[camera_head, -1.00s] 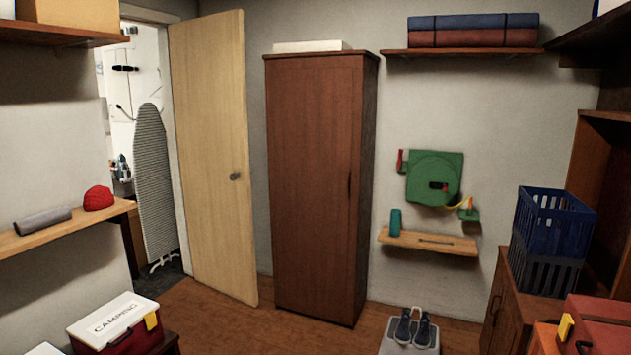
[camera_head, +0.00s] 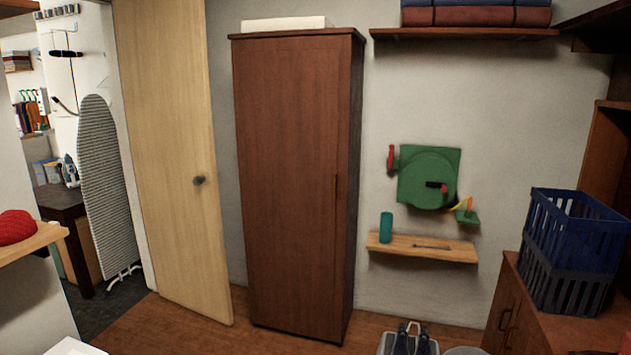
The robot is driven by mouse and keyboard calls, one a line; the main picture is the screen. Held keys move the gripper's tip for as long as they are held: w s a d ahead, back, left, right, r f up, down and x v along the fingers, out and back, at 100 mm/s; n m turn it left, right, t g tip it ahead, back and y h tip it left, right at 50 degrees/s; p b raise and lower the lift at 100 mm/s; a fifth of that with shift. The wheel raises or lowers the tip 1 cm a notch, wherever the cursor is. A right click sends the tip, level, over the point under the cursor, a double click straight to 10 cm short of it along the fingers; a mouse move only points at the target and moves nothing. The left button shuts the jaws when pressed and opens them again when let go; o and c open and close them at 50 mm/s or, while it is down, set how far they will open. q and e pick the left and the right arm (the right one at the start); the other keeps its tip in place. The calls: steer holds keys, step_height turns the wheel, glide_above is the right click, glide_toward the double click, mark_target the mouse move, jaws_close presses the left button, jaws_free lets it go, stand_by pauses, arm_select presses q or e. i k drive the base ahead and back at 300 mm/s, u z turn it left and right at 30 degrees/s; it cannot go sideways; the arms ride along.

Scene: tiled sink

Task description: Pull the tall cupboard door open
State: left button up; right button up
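The tall cupboard (camera_head: 288,190) stands against the back wall, left of centre. Its dark reddish-brown door (camera_head: 285,180) faces me and is shut. A thin vertical handle (camera_head: 336,196) shows near the door's right edge, at about mid-height. A flat whitish box (camera_head: 285,24) lies on top of the cupboard. Neither of my grippers is in view.
A pale wooden room door (camera_head: 180,150) stands open left of the cupboard, beside a doorway with an ironing board (camera_head: 108,185). Right are a wall shelf (camera_head: 424,248), a blue crate (camera_head: 575,235) on a low cabinet (camera_head: 535,310), and shoes (camera_head: 410,338). Brown floor (camera_head: 270,340) lies before the cupboard.

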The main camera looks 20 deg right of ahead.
mark_target(292, 95)
steer(key=z, duration=0.05)
steer(key=i, duration=1.6)
steer(key=z, duration=0.4)
steer(key=i, duration=1)
steer(key=z, duration=0.15)
